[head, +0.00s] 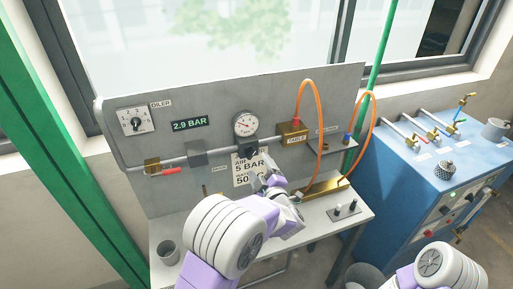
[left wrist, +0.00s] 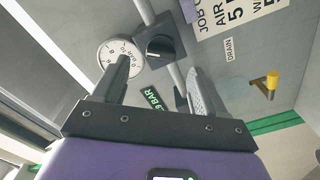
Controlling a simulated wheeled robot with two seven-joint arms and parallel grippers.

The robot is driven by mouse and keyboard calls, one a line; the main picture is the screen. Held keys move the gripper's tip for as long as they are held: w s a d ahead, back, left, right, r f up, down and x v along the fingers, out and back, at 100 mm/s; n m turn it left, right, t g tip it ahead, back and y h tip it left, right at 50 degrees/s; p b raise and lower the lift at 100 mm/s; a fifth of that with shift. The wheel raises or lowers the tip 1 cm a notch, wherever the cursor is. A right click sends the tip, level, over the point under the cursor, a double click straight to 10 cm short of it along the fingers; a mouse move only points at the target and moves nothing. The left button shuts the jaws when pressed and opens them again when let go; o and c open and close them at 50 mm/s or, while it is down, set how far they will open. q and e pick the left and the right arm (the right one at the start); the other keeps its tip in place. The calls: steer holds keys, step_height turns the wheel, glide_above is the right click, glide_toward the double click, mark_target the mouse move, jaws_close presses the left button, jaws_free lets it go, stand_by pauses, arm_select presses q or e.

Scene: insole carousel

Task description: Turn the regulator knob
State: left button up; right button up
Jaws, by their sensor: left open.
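The regulator knob (left wrist: 158,49) is a round black knob with a pale mark, on a dark grey block in the left wrist view. In the head view the dark regulator body (head: 250,152) sits under a round white gauge (head: 246,124) and is partly hidden. The gauge (left wrist: 118,55) also shows in the left wrist view. My left gripper (head: 264,170) is open below and in front of the regulator. In the left wrist view its fingers (left wrist: 158,70) are spread, with the knob framed just beyond the gap; contact cannot be told. My right gripper is not in view.
A display (head: 189,124) reads 2.9 BAR. A red-handled valve (head: 160,168) sits on the pipe at left. An orange hose (head: 319,130) loops from the brass block (head: 292,132). A sign (head: 243,172) stands behind my gripper. A blue machine (head: 430,185) stands at right.

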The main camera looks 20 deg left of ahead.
mark_target(252, 155)
arm_select(q)
steer(key=x, duration=0.6)
steer(key=shift+a, duration=0.3)
steer(key=c, duration=1.1)
